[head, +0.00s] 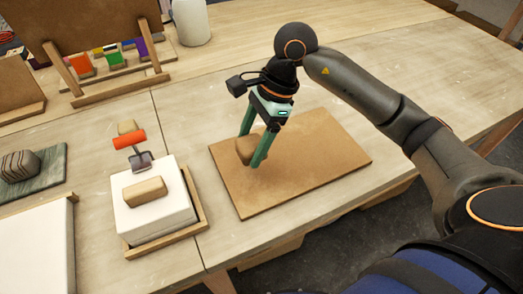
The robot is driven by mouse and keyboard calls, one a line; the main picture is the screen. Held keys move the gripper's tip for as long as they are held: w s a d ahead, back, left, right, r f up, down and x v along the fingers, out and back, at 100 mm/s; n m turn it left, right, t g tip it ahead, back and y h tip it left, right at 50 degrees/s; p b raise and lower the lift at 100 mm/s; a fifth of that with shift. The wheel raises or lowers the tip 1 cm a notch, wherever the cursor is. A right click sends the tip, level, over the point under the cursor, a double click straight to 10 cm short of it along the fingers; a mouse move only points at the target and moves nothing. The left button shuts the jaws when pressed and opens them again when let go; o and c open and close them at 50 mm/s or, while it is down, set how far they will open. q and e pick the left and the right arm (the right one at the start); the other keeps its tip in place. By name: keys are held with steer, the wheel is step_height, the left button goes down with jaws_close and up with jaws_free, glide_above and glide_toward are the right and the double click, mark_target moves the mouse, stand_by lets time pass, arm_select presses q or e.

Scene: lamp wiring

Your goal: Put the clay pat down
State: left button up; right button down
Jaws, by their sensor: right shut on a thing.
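The clay pat (246,150) is a small brown block between the green fingers of my right gripper (252,154). My right gripper is shut on it and points down over the brown board (300,165). The pat is over the left part of the board, and I cannot tell whether it touches the surface. A similar tan block (145,191) lies on a white slab in a wooden tray to the left. My left gripper is not in view.
A red-handled tool (130,140) stands behind the tan block, near the white slab (152,217). A striped lump (18,166) rests on a green-grey slab at the far left. A wooden easel rack (105,85) and a white jug (190,22) stand at the back. The board's right part is clear.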

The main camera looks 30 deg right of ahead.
steer(key=d+f, duration=0.1)
steer(key=w+d+f, duration=0.1)
steer(key=f, duration=0.1)
steer(key=shift+w+d+f, duration=0.15)
steer(key=shift+d, duration=0.1)
steer(key=f+p, duration=0.1)
steer(key=f, duration=0.2)
steer(key=shift+d+f, duration=0.1)
steer(key=shift+d, duration=0.1)
steer(key=shift+w+f, duration=0.1)
steer(key=shift+f, duration=0.05)
steer(key=shift+f+b, duration=0.2)
steer(key=shift+b, duration=0.15)
jaws_free()
steer(key=shift+r, duration=0.1)
